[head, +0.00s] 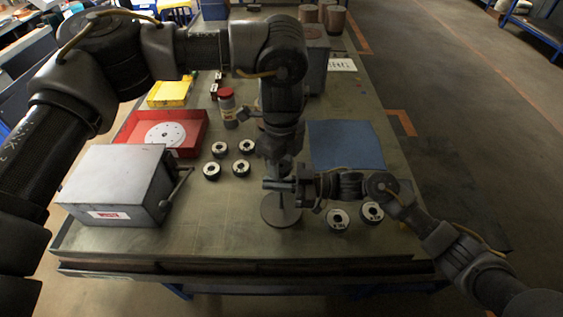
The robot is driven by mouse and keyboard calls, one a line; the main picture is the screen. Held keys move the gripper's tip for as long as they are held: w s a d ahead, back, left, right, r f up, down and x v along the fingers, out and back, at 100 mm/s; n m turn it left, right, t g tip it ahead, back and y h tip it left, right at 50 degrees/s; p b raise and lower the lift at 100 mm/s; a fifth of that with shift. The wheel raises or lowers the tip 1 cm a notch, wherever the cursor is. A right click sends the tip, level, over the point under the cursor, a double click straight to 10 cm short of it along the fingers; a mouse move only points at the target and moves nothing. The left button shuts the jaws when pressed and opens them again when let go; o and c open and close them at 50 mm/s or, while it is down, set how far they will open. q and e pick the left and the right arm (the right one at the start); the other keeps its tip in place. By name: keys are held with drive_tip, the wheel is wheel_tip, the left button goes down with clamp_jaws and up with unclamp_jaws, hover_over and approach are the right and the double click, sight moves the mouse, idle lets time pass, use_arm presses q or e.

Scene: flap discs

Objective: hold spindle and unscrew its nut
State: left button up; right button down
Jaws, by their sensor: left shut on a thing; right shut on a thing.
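The spindle (281,212) is a dark round base with a thin upright post, standing on the green-grey table near the front middle. My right gripper (276,185) reaches in from the right, level, and is shut on the spindle's post above the base. My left gripper (283,165) points straight down over the same post, just above the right gripper, and is shut at the top of the spindle. The nut is hidden by the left fingers and cannot be made out.
Several black-and-white discs (246,147) lie left of the spindle, and two (338,219) lie at its right. A blue mat (345,148), red tray (190,150), grey box (115,187) with a lever and red-capped bottle (228,108) surround the work area. The front table strip is clear.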

use_arm(q)
drive_tip(key=shift+r, duration=0.1)
drive_tip(key=shift+r, duration=1.9)
use_arm(e)
drive_tip(key=c, duration=1.5)
unclamp_jaws()
drive_tip(key=shift+o, duration=0.2)
use_arm(q)
drive_tip(key=shift+f, duration=0.1)
use_arm(e)
drive_tip(key=shift+d, duration=0.1)
